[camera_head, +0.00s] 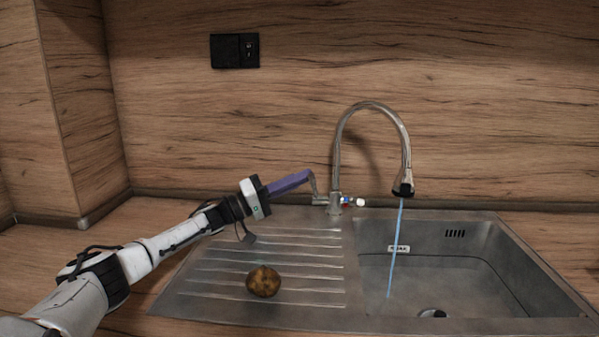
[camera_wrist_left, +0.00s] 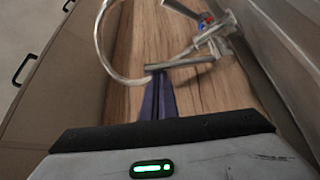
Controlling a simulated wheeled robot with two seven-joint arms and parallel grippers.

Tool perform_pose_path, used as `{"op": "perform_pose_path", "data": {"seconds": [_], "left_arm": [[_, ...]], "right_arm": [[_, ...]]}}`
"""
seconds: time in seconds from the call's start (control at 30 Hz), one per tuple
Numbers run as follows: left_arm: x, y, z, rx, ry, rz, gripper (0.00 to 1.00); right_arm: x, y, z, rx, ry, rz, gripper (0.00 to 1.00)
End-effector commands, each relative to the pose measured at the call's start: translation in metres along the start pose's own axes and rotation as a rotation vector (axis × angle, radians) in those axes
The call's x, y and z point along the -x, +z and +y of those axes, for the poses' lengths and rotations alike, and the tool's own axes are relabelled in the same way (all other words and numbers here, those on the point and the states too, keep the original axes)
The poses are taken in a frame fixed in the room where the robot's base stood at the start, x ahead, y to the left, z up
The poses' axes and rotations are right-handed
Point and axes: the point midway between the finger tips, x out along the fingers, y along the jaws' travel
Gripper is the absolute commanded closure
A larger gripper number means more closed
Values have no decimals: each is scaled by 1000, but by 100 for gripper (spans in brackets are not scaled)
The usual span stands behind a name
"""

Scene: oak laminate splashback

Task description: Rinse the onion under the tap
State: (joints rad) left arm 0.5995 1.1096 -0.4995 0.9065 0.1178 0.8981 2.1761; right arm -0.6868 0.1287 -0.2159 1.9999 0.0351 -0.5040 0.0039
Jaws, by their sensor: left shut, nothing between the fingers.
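The brown onion (camera_head: 263,281) rests on the ribbed drainboard, left of the basin. The chrome tap (camera_head: 338,150) has a tall curved spout, and a thin blue stream of water (camera_head: 397,245) runs from its black nozzle into the basin. My left gripper (camera_head: 309,175) has purple fingers, shut and empty, with tips close to the tap's lever (camera_head: 313,186). In the left wrist view the fingertips (camera_wrist_left: 158,74) meet or nearly meet the lever (camera_wrist_left: 185,62); I cannot tell whether they touch. The onion is not in that view. My right gripper is not in view.
The steel sink basin (camera_head: 455,285) is on the right, with a drain at the bottom. The drainboard (camera_head: 215,292) around the onion is clear. A wooden splashback (camera_head: 270,120) with a black socket (camera_head: 235,51) stands close behind the tap.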

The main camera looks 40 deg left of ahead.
Motion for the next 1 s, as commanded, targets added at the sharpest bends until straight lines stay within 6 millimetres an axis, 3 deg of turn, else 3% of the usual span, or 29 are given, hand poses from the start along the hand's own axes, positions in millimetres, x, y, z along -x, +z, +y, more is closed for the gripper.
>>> {"op": "perform_pose_path", "data": {"seconds": [0.37,0.8,1.0], "left_arm": [[-1,-1,1,0,0,0,100],[-23,-38,63,-3,1,0,100],[-29,-48,79,-1,-1,0,100]], "right_arm": [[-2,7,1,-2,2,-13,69],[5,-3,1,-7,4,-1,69],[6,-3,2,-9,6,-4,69]]}}
